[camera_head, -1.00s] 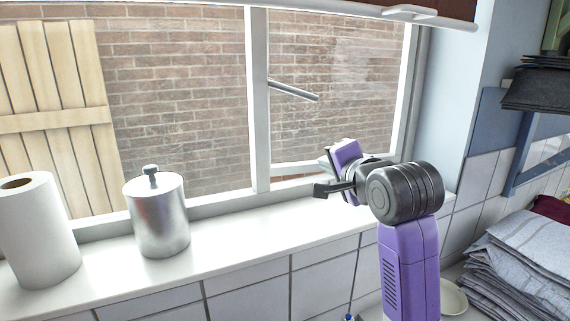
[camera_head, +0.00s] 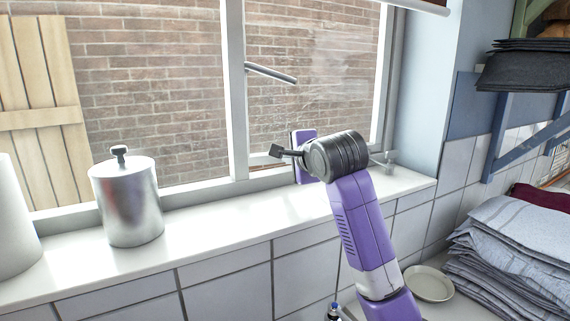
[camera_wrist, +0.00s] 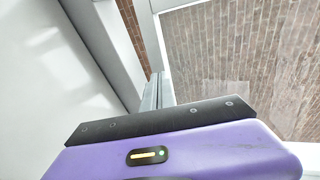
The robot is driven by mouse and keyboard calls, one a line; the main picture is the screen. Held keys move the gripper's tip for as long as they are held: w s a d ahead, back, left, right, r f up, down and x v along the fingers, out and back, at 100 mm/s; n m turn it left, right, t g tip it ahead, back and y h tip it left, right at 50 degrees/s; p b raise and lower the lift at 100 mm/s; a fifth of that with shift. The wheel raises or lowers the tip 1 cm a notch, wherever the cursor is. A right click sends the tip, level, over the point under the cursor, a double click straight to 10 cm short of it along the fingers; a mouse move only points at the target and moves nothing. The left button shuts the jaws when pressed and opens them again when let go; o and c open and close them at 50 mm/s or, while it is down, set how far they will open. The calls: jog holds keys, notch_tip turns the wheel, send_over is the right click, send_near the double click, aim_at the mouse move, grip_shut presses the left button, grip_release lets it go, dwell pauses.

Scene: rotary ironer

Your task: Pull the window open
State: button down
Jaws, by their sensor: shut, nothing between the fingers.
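The window's right pane (camera_head: 325,75) has a white frame with a brick wall behind it. A grey bar handle (camera_head: 270,73) slants across its upper left part, beside the white middle post (camera_head: 236,90). I cannot tell whether the pane stands slightly open. My purple gripper hand (camera_head: 303,150) is at the pane's lower left, below the handle and apart from it. In the head view its fingertips are hidden. In the wrist view my grey fingers (camera_wrist: 157,90) are shut and empty, pointing toward the white window frame (camera_wrist: 158,35).
The white sill (camera_head: 215,205) runs below the window. A metal canister (camera_head: 126,200) and a paper roll (camera_head: 15,225) stand on its left. A small metal fitting (camera_head: 385,160) is at right. Folded cloths (camera_head: 515,240) and a dish (camera_head: 428,284) lie at lower right.

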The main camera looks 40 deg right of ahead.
aim_at(279, 160)
jog(key=shift+w+d+r+b, duration=0.1)
jog(key=shift+w+d, duration=0.15)
jog(key=shift+w, duration=0.2)
jog(key=shift+w+d+f+b, duration=0.1)
jog(key=shift+w+d, duration=0.1)
jog(key=shift+w, duration=0.3)
jog(key=shift+w+d+r+b, duration=0.1)
jog(key=shift+w+d, duration=0.15)
jog(key=shift+w, duration=0.2)
jog(key=shift+w+r, duration=0.1)
jog(key=shift+w+d+m+g+h+p, duration=0.15)
jog(key=shift+w+d+m+h+p, duration=0.15)
jog(key=shift+w, duration=0.35)
jog(key=shift+w+d+m+g+h+p, duration=0.1)
jog(key=shift+w+d+m+h+p, duration=0.25)
jog(key=shift+w, duration=0.35)
jog(key=shift+w+d+m+g+h+p, duration=0.15)
jog(key=shift+w+h+p, duration=0.25)
jog(key=shift+w, duration=0.25)
jog(key=shift+s, duration=0.1)
